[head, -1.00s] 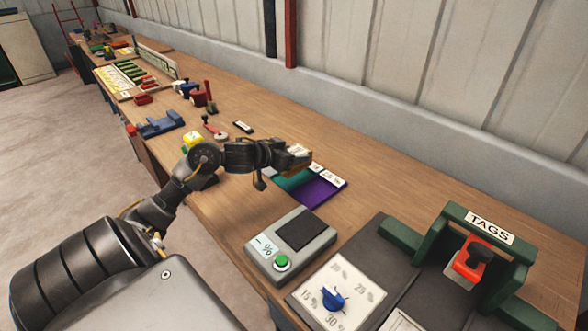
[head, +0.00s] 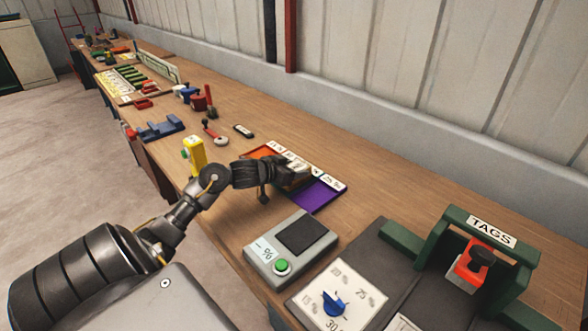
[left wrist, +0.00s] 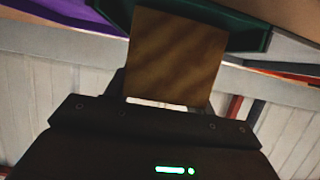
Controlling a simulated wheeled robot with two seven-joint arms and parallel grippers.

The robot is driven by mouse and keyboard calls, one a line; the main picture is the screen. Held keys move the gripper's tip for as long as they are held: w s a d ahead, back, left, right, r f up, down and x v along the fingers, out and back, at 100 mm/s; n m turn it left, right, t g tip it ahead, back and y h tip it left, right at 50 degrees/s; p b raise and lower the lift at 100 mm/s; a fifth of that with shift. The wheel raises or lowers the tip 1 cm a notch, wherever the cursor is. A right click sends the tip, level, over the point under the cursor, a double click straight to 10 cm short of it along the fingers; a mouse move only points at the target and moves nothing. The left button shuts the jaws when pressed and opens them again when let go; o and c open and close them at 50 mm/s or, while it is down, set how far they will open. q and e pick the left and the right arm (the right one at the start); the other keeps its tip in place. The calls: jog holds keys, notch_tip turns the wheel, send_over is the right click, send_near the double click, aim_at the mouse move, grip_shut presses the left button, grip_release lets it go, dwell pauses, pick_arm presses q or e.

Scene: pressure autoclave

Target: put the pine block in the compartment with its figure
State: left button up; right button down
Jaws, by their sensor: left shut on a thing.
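My left gripper (head: 292,177) is shut on the pine block (left wrist: 175,60), a brown wooden piece with darker grain bands. It holds the block over the middle of a tray with coloured compartments. The orange compartment (head: 262,152) shows left of the gripper and the purple compartment (head: 316,195) right of it. The green compartment (left wrist: 250,30) lies behind the block in the left wrist view; my gripper mostly covers it in the head view. Label cards (head: 325,178) line the tray's back edge, their figures too small to read. Whether the block touches the tray cannot be told. My right gripper is out of view.
A grey box with a dark plate and green button (head: 281,266) stands in front of the tray. A dial panel (head: 335,298) and a green TAGS stand (head: 490,226) are at the right. A yellow object (head: 195,156) is left of the tray. The bench behind the tray is clear.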

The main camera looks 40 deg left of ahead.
pick_arm(q)
jog(key=shift+f, duration=0.1)
jog(key=o, duration=1.1)
jog(key=shift+s, duration=0.1)
jog(key=v, duration=1.2)
jog(key=shift+p, duration=0.3)
